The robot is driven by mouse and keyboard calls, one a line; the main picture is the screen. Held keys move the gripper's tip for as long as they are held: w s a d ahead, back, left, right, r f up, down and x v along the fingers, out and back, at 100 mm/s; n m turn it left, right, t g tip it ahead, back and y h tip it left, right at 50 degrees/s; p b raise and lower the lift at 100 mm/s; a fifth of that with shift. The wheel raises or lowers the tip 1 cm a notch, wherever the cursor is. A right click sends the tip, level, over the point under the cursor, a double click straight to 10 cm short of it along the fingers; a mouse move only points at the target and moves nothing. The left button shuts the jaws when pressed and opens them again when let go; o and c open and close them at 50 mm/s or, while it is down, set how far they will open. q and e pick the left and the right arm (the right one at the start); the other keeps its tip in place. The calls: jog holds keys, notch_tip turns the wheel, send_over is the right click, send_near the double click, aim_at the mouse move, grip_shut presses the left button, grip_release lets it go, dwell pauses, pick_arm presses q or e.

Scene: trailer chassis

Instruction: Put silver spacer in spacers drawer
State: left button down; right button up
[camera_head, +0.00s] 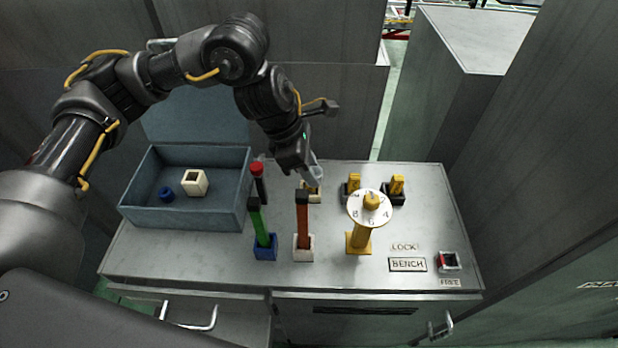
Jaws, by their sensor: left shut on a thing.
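My left gripper (310,174) hangs over the back middle of the bench, pointing down. It is shut on a small pale grey thing (317,173), which looks like the silver spacer; the fingers hide part of it. Below the bench top at the front left is a drawer front with a metal handle (204,320). No label for a spacers drawer can be read, and I cannot tell whether it is open. My right gripper is out of view.
A blue open box (183,215) at the left holds a cream block (195,183) and a blue ring (166,194). Green (257,226) and brown (303,218) upright handles, a numbered dial (368,213) and yellow-topped pieces crowd the middle. The bench's front left is clear.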

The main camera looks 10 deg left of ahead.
pick_arm(q)
jog(key=s+a+f+m+g+b, duration=0.2)
jog(key=a+f+m+g, duration=0.1)
jog(key=a+m, duration=0.6)
jog(key=shift+s+a+f+m+g+y, duration=0.4)
jog(key=shift+a+f, duration=0.4)
jog(key=shift+a, duration=0.7)
